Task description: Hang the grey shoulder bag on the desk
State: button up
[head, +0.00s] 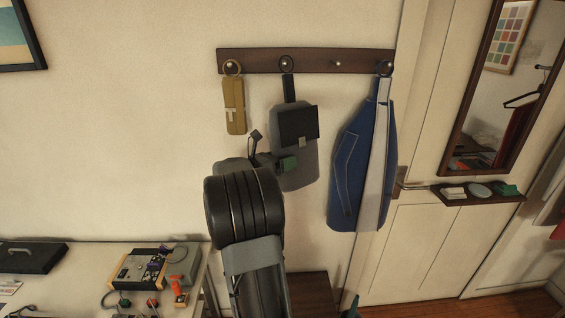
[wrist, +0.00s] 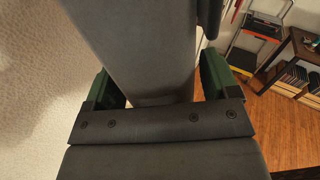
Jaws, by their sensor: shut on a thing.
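The grey shoulder bag (head: 294,172) hangs by a dark strap and ring from the second peg of the wall rail (head: 312,61). It has a dark flap with a small pale tag. My gripper (head: 272,162) is at the bag's left side, partly hidden by my arm. In the wrist view, the green fingers of my gripper (wrist: 158,88) are on either side of the bag's grey body (wrist: 140,45), shut on it. The desk (head: 85,262) is at the lower left, only partly in view.
A mustard pouch (head: 235,106) and a blue bag (head: 352,165) hang on either side. The desk bears a control box (head: 140,270), a black case (head: 30,257) and small items. A door, a small shelf (head: 478,196) and a mirror (head: 497,85) are at right.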

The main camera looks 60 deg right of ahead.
jog(key=shift+w+d+p, duration=0.3)
jog(key=shift+w+d, duration=0.45)
jog(key=shift+d, duration=0.35)
jog(key=shift+w+d+f, duration=0.35)
jog(key=shift+d+f, duration=0.1)
jog(key=shift+d, duration=0.05)
jog(key=shift+f, duration=0.1)
jog(key=o, duration=1.1)
jog(key=shift+f, duration=0.1)
jog(key=shift+w, duration=0.1)
jog(key=b+v, duration=0.4)
jog(key=v, duration=0.9)
jog(key=shift+a, duration=0.4)
jog(key=shift+w, duration=0.15)
